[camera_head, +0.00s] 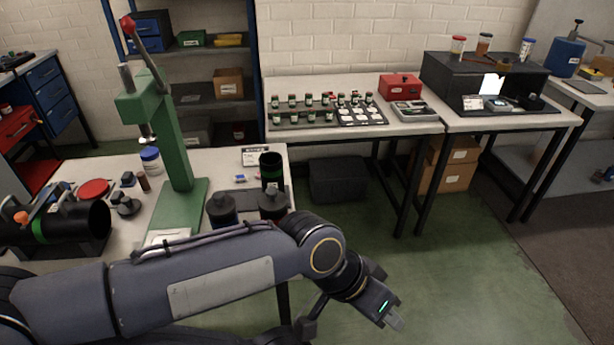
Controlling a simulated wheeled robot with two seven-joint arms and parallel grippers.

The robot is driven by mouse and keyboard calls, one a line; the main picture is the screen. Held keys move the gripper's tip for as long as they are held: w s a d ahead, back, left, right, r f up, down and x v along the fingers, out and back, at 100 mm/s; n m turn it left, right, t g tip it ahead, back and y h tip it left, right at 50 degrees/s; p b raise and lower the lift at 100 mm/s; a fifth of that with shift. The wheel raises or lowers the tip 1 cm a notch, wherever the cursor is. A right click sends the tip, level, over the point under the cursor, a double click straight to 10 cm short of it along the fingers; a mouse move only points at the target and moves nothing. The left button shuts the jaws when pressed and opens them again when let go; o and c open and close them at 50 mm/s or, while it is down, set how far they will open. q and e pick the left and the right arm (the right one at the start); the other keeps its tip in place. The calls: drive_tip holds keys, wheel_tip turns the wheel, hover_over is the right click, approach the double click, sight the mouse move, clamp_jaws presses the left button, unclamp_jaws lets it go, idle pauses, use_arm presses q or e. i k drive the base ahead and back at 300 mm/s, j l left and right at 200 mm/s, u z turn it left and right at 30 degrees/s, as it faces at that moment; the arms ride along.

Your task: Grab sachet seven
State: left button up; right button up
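Several small white sachet-like pieces lie in rows on a dark tray (372,122) on the back table. They are too small for me to read any number, so I cannot tell which one is sachet seven. My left arm crosses the bottom of the view, and my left gripper (393,320) points down and right over the green floor, well in front of that table. It is apart from the tray, and its finger gap is not clear. My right gripper is not identifiable in the view.
Small dark bottles (308,100) stand in rows left of the sachets. A red box (400,86) and a grey open case (409,111) are to their right. A green press (175,140) stands on the near left table. Open floor (450,260) lies between.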

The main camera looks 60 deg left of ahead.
sight(240, 179)
drive_tip(key=i+l+u, duration=0.1)
drive_tip(key=i, duration=0.35)
drive_tip(key=i+l+u, duration=0.1)
drive_tip(key=i+l, duration=0.15)
drive_tip(key=i, duration=0.2)
drive_tip(key=i+j+u, duration=0.1)
drive_tip(key=i+u, duration=0.15)
drive_tip(key=u, duration=0.15)
drive_tip(key=i+u, duration=0.2)
drive_tip(key=u, duration=0.25)
drive_tip(key=i+u, duration=0.25)
drive_tip(key=u, duration=0.15)
drive_tip(key=i+l+u, duration=0.15)
drive_tip(key=u, duration=0.25)
drive_tip(key=i+u, duration=0.15)
drive_tip(key=u, duration=0.35)
drive_tip(key=i+j+u, duration=0.1)
drive_tip(key=u, duration=0.35)
drive_tip(key=i+u, duration=0.15)
drive_tip(key=u, duration=0.35)
drive_tip(key=i+l+u, duration=0.1)
drive_tip(key=u, duration=0.35)
drive_tip(key=i+l+u, duration=0.1)
drive_tip(key=u, duration=0.4)
drive_tip(key=i+l+u, duration=0.1)
drive_tip(key=u, duration=0.4)
drive_tip(key=i+l+u, duration=0.15)
drive_tip(key=u, duration=0.2)
drive_tip(key=i+l+u, duration=0.1)
drive_tip(key=l+u, duration=0.2)
